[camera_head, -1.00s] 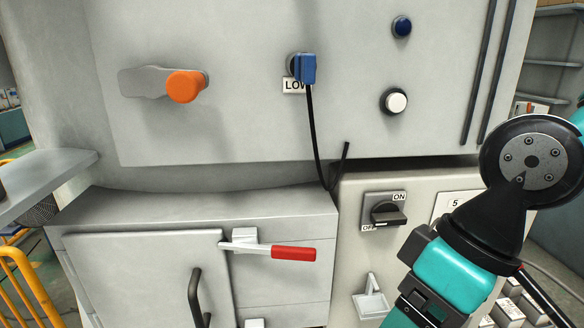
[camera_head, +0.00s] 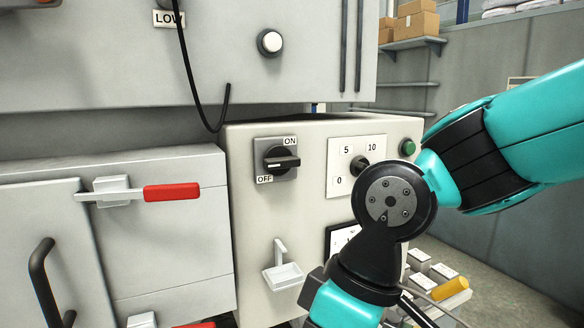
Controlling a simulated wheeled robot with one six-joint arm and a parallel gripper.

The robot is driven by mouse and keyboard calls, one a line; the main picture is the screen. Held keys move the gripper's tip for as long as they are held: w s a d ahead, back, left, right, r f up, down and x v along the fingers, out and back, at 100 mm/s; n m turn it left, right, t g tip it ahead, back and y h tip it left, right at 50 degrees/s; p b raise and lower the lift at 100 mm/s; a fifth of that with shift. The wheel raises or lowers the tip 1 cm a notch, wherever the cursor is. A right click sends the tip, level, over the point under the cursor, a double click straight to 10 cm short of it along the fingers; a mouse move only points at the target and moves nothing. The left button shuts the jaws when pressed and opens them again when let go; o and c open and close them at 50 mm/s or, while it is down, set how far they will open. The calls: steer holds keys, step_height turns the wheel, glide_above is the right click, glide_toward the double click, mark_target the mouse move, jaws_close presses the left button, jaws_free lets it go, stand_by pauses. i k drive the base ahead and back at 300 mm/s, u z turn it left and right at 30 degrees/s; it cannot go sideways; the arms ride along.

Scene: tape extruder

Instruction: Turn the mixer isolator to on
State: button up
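The mixer isolator (camera_head: 281,162) is a black rotary handle on a grey square plate on the pale cabinet front. An ON label is at its upper right and an OFF label at its lower left. The handle lies roughly horizontal, pointing right; I cannot tell surely which label it matches. My teal and black arm (camera_head: 395,215) stands to the right of and below the isolator, apart from it. My gripper's fingers are out of the picture below.
A dial (camera_head: 358,165) marked 0, 5 and 10 is right of the isolator, near my arm. A small bracket (camera_head: 283,272) juts out below. A red-handled latch (camera_head: 170,192) is on the left door. A black cable (camera_head: 188,65) hangs at upper left. A green button (camera_head: 408,147) is at right.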

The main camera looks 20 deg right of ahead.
mark_target(279, 159)
steer(key=u, duration=0.05)
steer(key=k, duration=1.2)
steer(key=i, duration=0.8)
steer(key=z, duration=0.55)
